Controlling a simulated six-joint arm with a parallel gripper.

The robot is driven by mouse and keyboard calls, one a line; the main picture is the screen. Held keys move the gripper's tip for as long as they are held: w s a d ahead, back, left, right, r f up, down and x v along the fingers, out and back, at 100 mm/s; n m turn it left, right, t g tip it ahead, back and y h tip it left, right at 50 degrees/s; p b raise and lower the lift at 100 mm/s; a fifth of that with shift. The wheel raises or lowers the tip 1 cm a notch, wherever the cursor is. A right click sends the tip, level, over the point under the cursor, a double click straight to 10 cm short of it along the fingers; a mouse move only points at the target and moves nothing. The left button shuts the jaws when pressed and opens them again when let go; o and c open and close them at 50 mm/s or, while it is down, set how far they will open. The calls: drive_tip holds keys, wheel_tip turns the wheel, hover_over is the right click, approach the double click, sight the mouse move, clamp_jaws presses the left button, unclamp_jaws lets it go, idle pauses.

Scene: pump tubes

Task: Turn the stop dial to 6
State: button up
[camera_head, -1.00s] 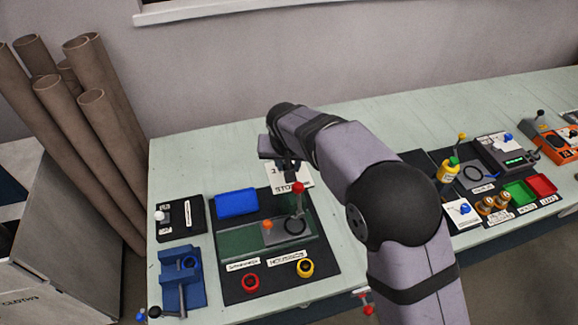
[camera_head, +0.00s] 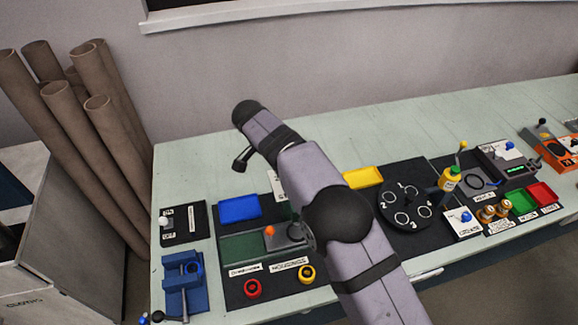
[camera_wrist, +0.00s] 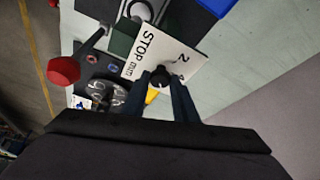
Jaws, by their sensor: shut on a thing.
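The stop dial (camera_wrist: 160,77) is a small black knob on a white plate (camera_wrist: 187,55) marked "STOP mm", with a "2" printed near the plate's edge. My gripper (camera_wrist: 160,84) is shut on the dial, one dark finger on each side of it. Its fingers hide part of the dial, and I cannot read where it points. In the head view only a sliver of the white plate (camera_head: 276,184) shows beside my arm, which covers the dial.
A red-ball lever (camera_wrist: 64,70) stands close to the plate in the wrist view. In the head view, a blue tray (camera_head: 239,209), a green fixture (camera_head: 240,248) and a black numbered disc (camera_head: 406,204) are near my arm. The back of the table is clear.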

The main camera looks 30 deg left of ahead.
drive_tip(key=shift+a+r+m+p, duration=0.1)
drive_tip(key=shift+m+p, duration=0.35)
drive_tip(key=shift+m, duration=0.15)
drive_tip(key=shift+h, duration=0.3)
drive_tip(key=o, duration=1)
drive_tip(key=shift+b+v, duration=0.45)
drive_tip(key=shift+v, duration=3.2)
drive_tip(key=shift+w, duration=0.1)
